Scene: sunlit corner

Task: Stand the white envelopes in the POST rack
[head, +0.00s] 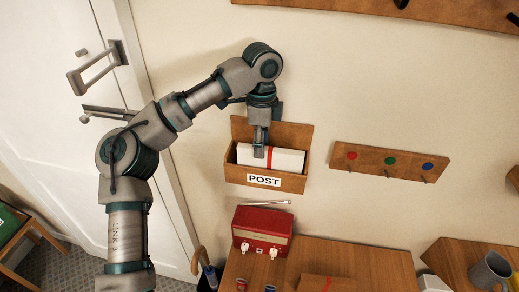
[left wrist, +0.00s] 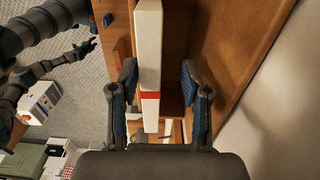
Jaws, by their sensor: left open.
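The wooden POST rack (head: 235,172) hangs on the wall, with a white POST label on its front. The white envelopes (head: 285,160), with a red band across them, stand in it lengthwise, their upper part above the front board. My left gripper (head: 259,152) reaches down over them at the band. In the left wrist view, its fingers (left wrist: 158,70) are open, one on each side of the envelopes (left wrist: 148,40), with a gap at each. The rack (left wrist: 222,70) shows beyond the right finger. A dark arm at the upper left of that view ends in what looks like my right gripper (left wrist: 84,48), too small to judge.
A peg board (head: 390,161) with coloured dots is to the right. A white door (head: 50,130) is at left.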

